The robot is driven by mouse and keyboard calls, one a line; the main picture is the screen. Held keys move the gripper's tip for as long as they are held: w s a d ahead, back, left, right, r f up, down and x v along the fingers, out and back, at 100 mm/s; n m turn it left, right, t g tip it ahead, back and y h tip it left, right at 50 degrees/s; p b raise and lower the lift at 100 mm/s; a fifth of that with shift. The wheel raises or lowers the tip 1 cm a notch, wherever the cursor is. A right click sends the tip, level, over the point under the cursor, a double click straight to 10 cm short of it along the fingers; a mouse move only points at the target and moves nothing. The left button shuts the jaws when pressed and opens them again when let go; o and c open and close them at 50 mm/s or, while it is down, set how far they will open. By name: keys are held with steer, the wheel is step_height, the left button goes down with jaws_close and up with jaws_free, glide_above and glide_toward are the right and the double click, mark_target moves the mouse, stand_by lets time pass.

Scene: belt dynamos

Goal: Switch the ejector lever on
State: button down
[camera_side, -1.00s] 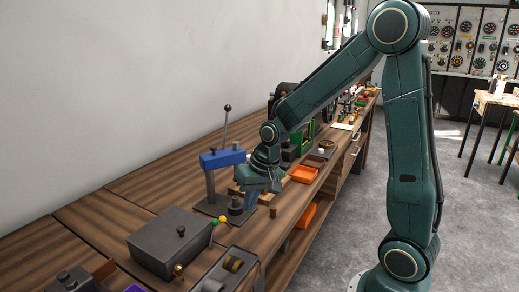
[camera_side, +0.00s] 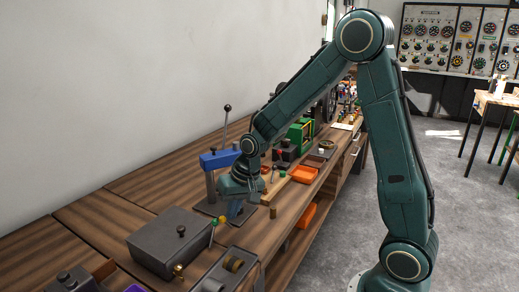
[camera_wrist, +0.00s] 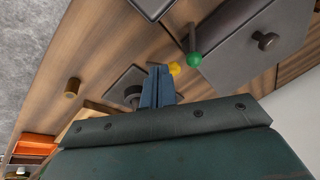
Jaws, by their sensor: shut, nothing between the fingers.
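My gripper (camera_side: 234,214) is shut and empty, pointing down beside the blue-headed press (camera_side: 218,160). In the wrist view its closed blue fingers (camera_wrist: 160,72) are close to a yellow ball (camera_wrist: 174,68); I cannot tell whether they touch. A green ball (camera_wrist: 194,59) on a thin rod stands just right of it. Both the green ball (camera_side: 222,218) and the yellow ball (camera_side: 214,223) show at the grey box's corner. A black-knobbed lever (camera_side: 227,118) rises from the press. No label shows which one is the ejector lever.
The grey box (camera_side: 165,240) with a black knob stands at the front left. A brass cylinder (camera_side: 273,211), orange trays (camera_side: 304,173) and a green machine (camera_side: 300,133) are to the right on the wooden bench (camera_side: 140,185). A dark tray (camera_side: 225,270) lies in front.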

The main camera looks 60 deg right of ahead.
steer(key=shift+w+a+f, duration=0.25)
steer(key=shift+w+a, duration=0.05)
steer(key=shift+a, duration=0.25)
steer(key=shift+a+f, duration=0.15)
steer(key=shift+a, duration=0.2)
steer(key=shift+d+r, duration=0.2)
steer(key=shift+d, duration=0.75)
steer(key=shift+s, duration=0.1)
steer(key=shift+s+d+r, duration=0.15)
steer(key=shift+s+d, duration=0.2)
steer(key=shift+s, duration=0.1)
steer(key=s+v, duration=0.1)
steer(key=v, duration=1)
steer(key=shift+s, duration=0.5)
